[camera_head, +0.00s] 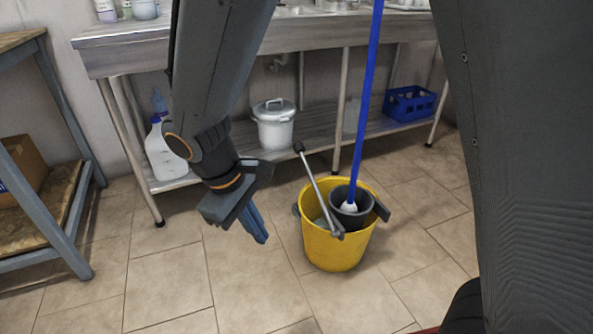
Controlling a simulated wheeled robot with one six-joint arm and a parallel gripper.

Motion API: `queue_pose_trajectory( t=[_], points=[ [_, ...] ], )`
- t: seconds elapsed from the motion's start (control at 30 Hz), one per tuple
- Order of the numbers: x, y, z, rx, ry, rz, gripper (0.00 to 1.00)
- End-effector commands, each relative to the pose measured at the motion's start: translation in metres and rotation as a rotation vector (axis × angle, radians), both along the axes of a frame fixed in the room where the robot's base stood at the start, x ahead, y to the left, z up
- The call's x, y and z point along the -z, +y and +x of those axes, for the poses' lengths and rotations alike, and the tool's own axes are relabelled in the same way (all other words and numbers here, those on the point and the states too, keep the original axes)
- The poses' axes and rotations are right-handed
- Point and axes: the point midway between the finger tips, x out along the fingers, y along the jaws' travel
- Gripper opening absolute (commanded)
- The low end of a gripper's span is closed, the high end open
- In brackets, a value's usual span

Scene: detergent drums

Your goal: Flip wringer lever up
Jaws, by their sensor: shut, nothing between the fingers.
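The wringer lever (318,185) is a thin grey rod with a dark knob at its top end. It rises from the front rim of the yellow bucket (335,248) and leans up to the left. A dark grey wringer (352,212) sits in the bucket, with a mop on a blue handle (364,105) standing in it. My gripper (256,226) is left of the bucket, pointing down, with its blue fingers together and empty. It appears apart from the lever and the bucket. Its depth relative to the lever is hard to judge.
A shelf rack (75,195) with a cardboard box (22,165) is at left. The tiled floor in front is clear.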

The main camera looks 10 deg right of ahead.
Motion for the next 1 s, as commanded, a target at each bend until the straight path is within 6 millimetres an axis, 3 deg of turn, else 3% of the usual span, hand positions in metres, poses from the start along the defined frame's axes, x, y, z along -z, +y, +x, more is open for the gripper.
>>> queue_pose_trajectory(
  t=[0.03, 0.7, 0.9, 1.0],
  points=[
    [0.010, -0.003, 0.018, -0.030, -0.001, -0.042, 0.00],
    [0.100, -0.050, 0.246, -0.412, -0.093, -0.615, 0.00],
    [0.121, -0.059, 0.299, -0.494, -0.134, -0.759, 0.00],
    [0.128, -0.061, 0.315, -0.520, -0.149, -0.806, 0.00]
  ],
)
